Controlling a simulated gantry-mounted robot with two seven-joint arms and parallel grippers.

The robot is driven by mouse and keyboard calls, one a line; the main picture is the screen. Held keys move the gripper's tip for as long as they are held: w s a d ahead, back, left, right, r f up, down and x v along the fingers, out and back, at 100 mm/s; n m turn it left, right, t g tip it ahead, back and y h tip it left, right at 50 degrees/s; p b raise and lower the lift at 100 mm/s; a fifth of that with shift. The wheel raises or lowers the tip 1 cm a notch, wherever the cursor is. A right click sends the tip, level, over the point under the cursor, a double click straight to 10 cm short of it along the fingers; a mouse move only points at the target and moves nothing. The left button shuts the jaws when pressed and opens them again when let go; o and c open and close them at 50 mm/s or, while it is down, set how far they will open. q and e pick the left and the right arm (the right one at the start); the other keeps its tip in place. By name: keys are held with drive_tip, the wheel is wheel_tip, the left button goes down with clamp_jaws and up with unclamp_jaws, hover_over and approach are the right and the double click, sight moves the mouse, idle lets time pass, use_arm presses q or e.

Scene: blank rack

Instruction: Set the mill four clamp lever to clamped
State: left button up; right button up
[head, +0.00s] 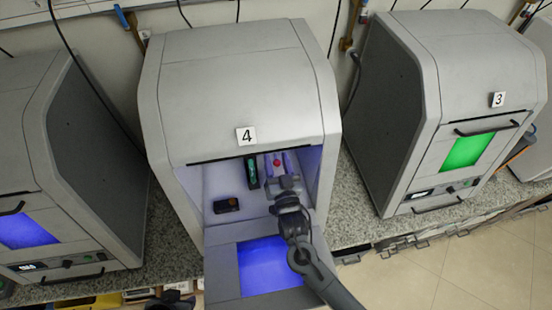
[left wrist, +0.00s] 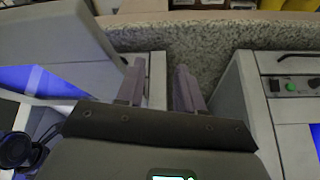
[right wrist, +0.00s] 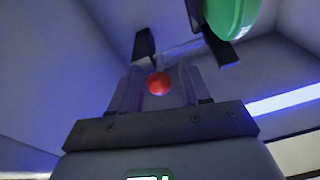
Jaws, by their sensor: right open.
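Mill four (head: 235,85) is the grey machine marked 4, with its front door folded down. My right gripper (head: 278,170) reaches inside it. A red ball knob (head: 277,162), apparently the clamp lever's, shows at its fingertips. In the right wrist view the red knob (right wrist: 158,83) lies between the two open fingers (right wrist: 157,88); I cannot tell whether they touch it. The lever's shaft is mostly hidden. A green round piece (right wrist: 230,18) in a dark holder is close above right. My left gripper (left wrist: 158,88) is open and empty, above the granite counter.
Inside the mill, a dark block with an orange spot (head: 226,205) lies left of my right arm. The mill's side walls are close. The lowered door (head: 222,275) is below my arm. Mill three (head: 410,100) stands at right, and another machine (head: 75,150) at left.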

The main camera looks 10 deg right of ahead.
drive_tip(key=s+f+b, duration=0.1)
drive_tip(key=s, duration=0.8)
drive_tip(key=shift+s+d, duration=0.4)
drive_tip(key=shift+d, duration=0.05)
